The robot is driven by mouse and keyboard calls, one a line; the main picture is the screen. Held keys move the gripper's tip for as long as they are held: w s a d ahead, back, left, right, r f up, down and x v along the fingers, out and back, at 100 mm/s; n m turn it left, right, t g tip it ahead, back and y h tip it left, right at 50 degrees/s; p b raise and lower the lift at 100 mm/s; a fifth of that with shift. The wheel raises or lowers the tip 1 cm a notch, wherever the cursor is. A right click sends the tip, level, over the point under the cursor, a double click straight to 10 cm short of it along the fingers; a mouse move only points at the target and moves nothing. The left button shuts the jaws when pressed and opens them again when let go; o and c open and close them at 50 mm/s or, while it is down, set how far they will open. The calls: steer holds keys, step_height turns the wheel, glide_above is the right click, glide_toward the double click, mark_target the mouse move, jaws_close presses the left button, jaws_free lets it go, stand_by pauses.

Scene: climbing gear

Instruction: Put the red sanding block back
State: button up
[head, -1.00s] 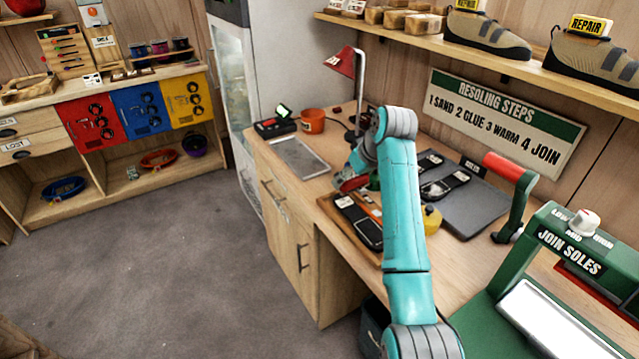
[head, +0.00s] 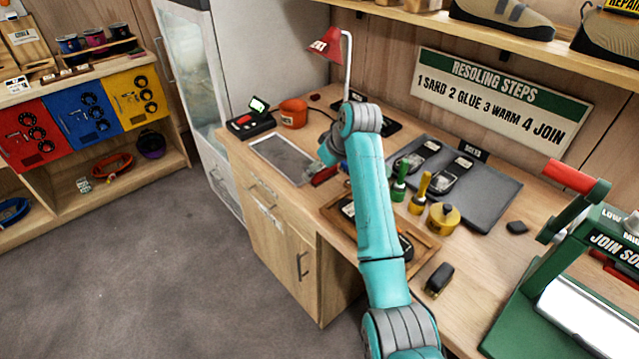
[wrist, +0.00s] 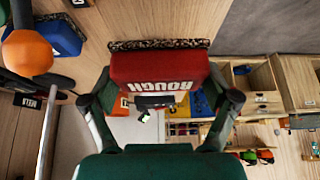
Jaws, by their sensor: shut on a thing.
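My gripper (wrist: 158,100) is shut on the red sanding block (wrist: 160,70), with one finger at each side of it. The block is marked ROUGH and has a dark speckled layer on one face. In the head view the red block (head: 323,176) shows small beside my turquoise arm, between the grey flat plate (head: 275,150) and the wooden tray (head: 338,216). It seems held above the bench, but I cannot tell how high. My arm hides most of the gripper there and part of the tray, which holds a dark sole (head: 347,208).
Green (head: 399,184) and yellow (head: 420,190) handled tools and a yellow pot (head: 443,219) stand right of my arm. A grey mat (head: 490,205) bears dark soles. A green press (head: 560,290) is at right.

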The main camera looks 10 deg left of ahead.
mark_target(326, 178)
steer(key=shift+f, duration=2.8)
steer(key=shift+f, duration=0.1)
steer(key=o, duration=0.9)
steer(key=shift+d+r, duration=0.2)
steer(key=shift+r, duration=0.25)
steer(key=v, duration=1.1)
steer(key=shift+s+r, duration=0.1)
steer(key=shift+s, duration=0.1)
